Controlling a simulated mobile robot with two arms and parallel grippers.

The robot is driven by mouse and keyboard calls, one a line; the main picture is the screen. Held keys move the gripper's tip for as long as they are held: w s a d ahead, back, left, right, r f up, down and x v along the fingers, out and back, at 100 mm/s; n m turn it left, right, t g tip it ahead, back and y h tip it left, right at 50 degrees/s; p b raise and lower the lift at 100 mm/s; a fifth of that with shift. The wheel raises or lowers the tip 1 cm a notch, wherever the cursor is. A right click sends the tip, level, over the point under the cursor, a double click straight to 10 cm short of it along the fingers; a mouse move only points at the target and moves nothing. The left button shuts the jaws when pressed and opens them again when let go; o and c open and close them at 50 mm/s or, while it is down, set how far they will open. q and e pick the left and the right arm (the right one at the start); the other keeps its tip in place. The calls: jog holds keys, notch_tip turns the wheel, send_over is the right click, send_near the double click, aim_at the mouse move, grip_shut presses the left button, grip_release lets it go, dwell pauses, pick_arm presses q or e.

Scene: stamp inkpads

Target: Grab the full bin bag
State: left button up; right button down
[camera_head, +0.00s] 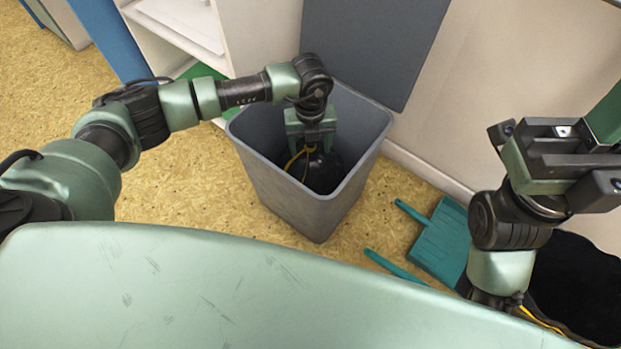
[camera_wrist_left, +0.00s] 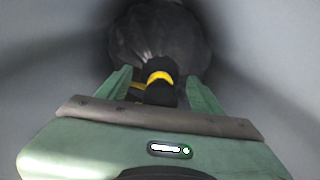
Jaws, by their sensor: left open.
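The grey bin (camera_head: 300,205) stands open on the floor in the head view. The black bin bag (camera_head: 323,175) lies down inside it, and its gathered neck with a yellow tie (camera_wrist_left: 160,77) shows in the left wrist view. My left gripper (camera_head: 311,148) reaches down into the bin from above. In the left wrist view its fingers (camera_wrist_left: 161,88) are open, one on each side of the bag's neck. I cannot tell whether they touch it. My right gripper (camera_head: 555,155) is raised at the right, away from the bin; its jaw state is unclear.
A teal dustpan (camera_head: 441,240) and a teal handle (camera_head: 395,268) lie right of the bin. A black bag-like thing (camera_head: 580,285) is at the lower right. A grey panel (camera_head: 370,40) is behind the bin, beside a white shelf (camera_head: 190,45). Floor at left is clear.

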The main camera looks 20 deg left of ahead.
pick_arm(q)
grip_shut()
jog(key=shift+s, duration=0.1)
